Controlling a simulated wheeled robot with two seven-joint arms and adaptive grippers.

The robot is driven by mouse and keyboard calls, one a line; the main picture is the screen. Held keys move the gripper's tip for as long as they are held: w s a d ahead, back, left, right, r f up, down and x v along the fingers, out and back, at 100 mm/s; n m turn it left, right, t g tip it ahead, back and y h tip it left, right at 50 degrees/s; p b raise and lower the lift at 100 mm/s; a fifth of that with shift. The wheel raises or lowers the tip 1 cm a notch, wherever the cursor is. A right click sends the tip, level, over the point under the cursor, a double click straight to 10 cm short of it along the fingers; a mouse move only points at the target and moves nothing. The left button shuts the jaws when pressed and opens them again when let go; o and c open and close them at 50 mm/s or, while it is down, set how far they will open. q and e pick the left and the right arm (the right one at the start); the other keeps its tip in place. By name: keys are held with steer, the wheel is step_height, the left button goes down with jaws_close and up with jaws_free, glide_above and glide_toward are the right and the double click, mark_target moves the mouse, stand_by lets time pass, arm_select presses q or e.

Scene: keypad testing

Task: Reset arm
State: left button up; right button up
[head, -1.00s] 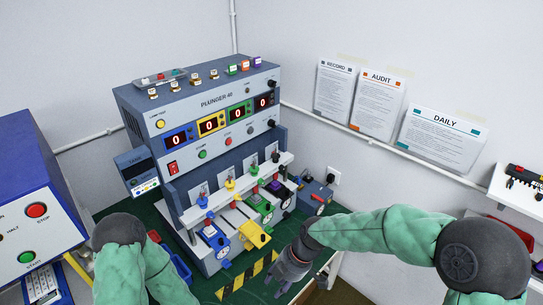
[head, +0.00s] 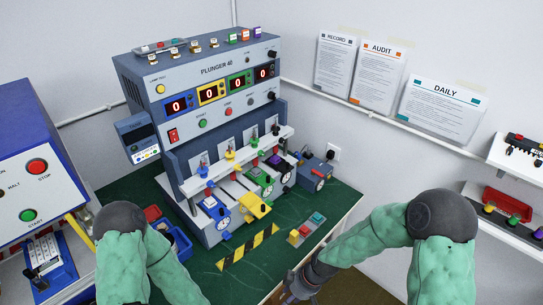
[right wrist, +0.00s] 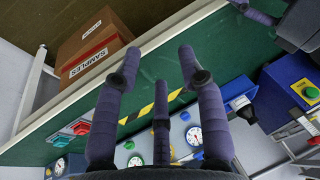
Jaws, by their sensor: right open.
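My right arm comes in from the right with a green padded sleeve, and its gripper (head: 290,290) is low at the front edge of the green bench, partly cut off by the picture's bottom. In the right wrist view, the purple fingers of this gripper (right wrist: 160,68) are spread with nothing between them. My left arm comes in at the lower left, and its hand is below the head view. Part of my left gripper (right wrist: 258,13) shows at the upper right of the right wrist view; its opening is unclear.
The PLUNGER 40 tester (head: 215,85) stands on the green bench (head: 330,212). A striped strip (head: 247,248) and a small button box (head: 306,229) lie in front. A blue-topped console (head: 30,170) is at left, a shelf (head: 510,232) at right. A SAMPLES box (right wrist: 95,50) is below.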

steer(key=s+d+f+m+b, duration=0.2)
steer(key=s+f+m, duration=0.3)
steer(key=f, duration=0.4)
steer(key=s+d+f+m+b, duration=0.1)
steer(key=s+f+m+b, duration=0.3)
steer(key=f+m, duration=0.3)
step_height(320, 180, down, 2)
steer(key=shift+s+d+f+m+t, duration=0.2)
steer(key=shift+s+d+m+t, duration=0.1)
steer(key=shift+s+d, duration=0.15)
